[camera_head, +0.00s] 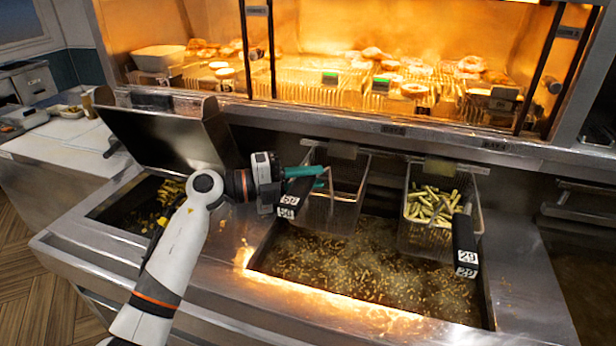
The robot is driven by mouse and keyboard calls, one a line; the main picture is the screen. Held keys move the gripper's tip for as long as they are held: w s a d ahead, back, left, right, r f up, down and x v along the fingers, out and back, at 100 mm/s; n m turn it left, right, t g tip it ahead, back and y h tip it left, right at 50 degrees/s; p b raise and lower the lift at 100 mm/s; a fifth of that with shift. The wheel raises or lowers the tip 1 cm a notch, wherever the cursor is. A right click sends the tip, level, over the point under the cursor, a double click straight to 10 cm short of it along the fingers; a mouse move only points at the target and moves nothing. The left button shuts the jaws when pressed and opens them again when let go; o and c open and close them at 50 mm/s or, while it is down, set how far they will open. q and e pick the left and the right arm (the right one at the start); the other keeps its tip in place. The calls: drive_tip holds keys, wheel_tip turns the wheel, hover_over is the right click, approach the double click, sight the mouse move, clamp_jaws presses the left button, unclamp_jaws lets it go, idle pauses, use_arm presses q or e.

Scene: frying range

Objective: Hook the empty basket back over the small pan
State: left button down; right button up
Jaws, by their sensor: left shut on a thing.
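The empty wire basket (338,212) hangs near the back left of the large oil pan (340,268), looking roughly upright. Its black handle (299,190) with white number tags points toward the front left. My left gripper (312,178), with teal fingers, is shut on this basket at the handle end. The fingers partly hide the handle and the basket's near rim. Whether the basket's back touches the rear rail cannot be told. A smaller pan (112,208) with dark contents and yellow bits lies to the left, partly behind my arm. My right gripper is out of view.
A second basket (432,238) full of fries hangs at the back right of the large pan, its tagged black handle (464,240) toward the front. A raised metal lid (165,135) stands behind the smaller pan. A lit food warmer (350,85) is behind. The steel front ledge is clear.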

use_arm(q)
drive_tip(key=c, duration=1.2)
unclamp_jaws()
drive_tip(key=shift+f, duration=0.1)
drive_tip(key=shift+o, duration=0.2)
drive_tip(key=shift+a, duration=0.15)
